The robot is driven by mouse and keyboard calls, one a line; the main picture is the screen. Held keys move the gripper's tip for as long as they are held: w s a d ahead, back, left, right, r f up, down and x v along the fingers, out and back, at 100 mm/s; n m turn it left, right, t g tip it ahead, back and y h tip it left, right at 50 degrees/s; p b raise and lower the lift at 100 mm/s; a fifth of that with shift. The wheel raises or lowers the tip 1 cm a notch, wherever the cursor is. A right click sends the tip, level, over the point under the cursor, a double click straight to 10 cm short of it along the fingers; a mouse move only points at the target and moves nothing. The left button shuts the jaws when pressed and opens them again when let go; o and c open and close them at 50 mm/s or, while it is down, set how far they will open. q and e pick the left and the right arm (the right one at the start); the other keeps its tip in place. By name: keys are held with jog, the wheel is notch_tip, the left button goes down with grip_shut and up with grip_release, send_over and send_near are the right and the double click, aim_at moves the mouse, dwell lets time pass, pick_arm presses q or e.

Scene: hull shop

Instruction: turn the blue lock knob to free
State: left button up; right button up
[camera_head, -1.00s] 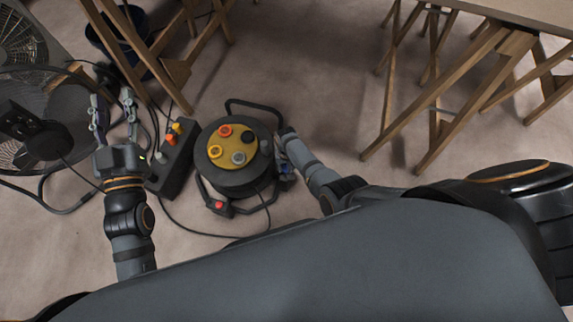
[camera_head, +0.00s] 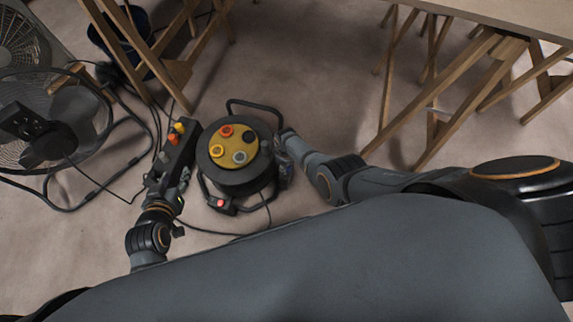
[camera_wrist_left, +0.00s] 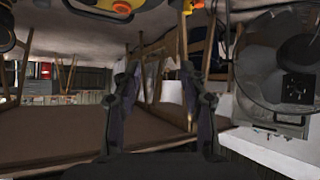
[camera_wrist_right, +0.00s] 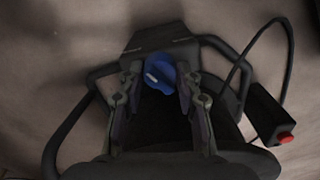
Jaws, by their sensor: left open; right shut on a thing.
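The blue lock knob (camera_wrist_right: 160,75) is on a dark block on the side of the black cable reel (camera_wrist_right: 160,135). It shows in the right wrist view, with a pale mark on its left part. My right gripper (camera_wrist_right: 157,84) has its fingers on either side of the knob and is shut on it. In the head view the reel (camera_head: 236,182) stands on the floor, and my right gripper (camera_head: 283,163) is at its right side; the knob is hidden there. My left gripper (camera_wrist_left: 160,85) is open and empty. In the head view it (camera_head: 168,186) is by the near end of the socket strip.
The socket strip (camera_head: 177,146) with orange and yellow plugs lies left of the reel. A fan (camera_head: 62,125) stands further left, with cables on the floor. Wooden trestles (camera_head: 470,85) stand behind and right. A red-buttoned box (camera_wrist_right: 285,137) is beside the reel.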

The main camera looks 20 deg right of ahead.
pick_arm(q)
jog(key=shift+s+d+f+g, duration=0.1)
jog(key=shift+s+f+g, duration=0.5)
jog(key=shift+s+f, duration=0.4)
pick_arm(e)
jog(key=shift+n, duration=1.4)
pick_arm(q)
jog(key=shift+f, duration=0.1)
pick_arm(e)
jog(key=o, duration=1.1)
jog(key=shift+o, duration=0.2)
jog(key=shift+r, duration=0.1)
jog(key=shift+r, duration=3.65)
